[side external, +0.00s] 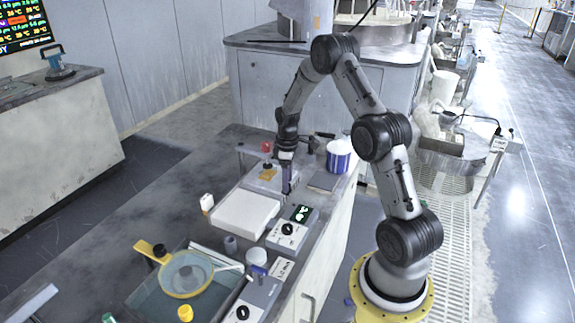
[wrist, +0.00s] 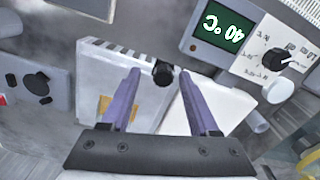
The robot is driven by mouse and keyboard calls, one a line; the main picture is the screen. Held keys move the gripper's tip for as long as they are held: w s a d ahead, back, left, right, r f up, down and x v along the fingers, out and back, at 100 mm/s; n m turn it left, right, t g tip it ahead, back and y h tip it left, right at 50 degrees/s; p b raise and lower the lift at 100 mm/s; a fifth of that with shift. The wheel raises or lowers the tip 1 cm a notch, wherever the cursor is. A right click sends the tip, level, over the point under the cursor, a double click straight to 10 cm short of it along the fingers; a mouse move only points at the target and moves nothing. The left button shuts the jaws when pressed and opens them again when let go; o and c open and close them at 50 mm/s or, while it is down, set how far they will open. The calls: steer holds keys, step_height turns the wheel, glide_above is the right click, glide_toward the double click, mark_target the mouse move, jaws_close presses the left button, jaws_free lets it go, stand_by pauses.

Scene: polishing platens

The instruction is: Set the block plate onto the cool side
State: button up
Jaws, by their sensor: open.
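My gripper (wrist: 160,72) is open, its two purple fingers pointing down. In the side view my gripper (side external: 287,187) is near the back right corner of a white slab (side external: 243,213). In the wrist view a pale ribbed block (wrist: 125,62) with an orange patch lies under the left finger, and the smooth white slab (wrist: 178,118) lies on the right. A small black knob (wrist: 162,74) shows between the fingertips; contact cannot be told. I cannot tell which piece is the block plate or which side is cool.
A controller (wrist: 270,45) reading 40 °C stands beside the slab; it also shows in the side view (side external: 289,233). A blue-and-white tub (side external: 339,158) and a dark flat tile (side external: 323,181) are behind right. A water basin (side external: 165,300) with a yellow-rimmed dish (side external: 187,275) is at front left.

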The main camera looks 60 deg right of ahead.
step_height(320, 180, up, 13)
stand_by(0.4)
steer(key=shift+r, duration=0.1)
steer(key=s+a+r+n+t+h, duration=0.1)
steer(key=s+a+r+n+t, duration=0.25)
steer(key=a+r, duration=1.4)
steer(key=s+a+m+t, duration=0.2)
steer(key=s+a, duration=0.7)
steer(key=s, duration=0.2)
steer(key=s+a+f+m+y, duration=0.1)
steer(key=s+f+m, duration=0.3)
steer(key=s+f, duration=0.1)
steer(key=shift+s, duration=0.65)
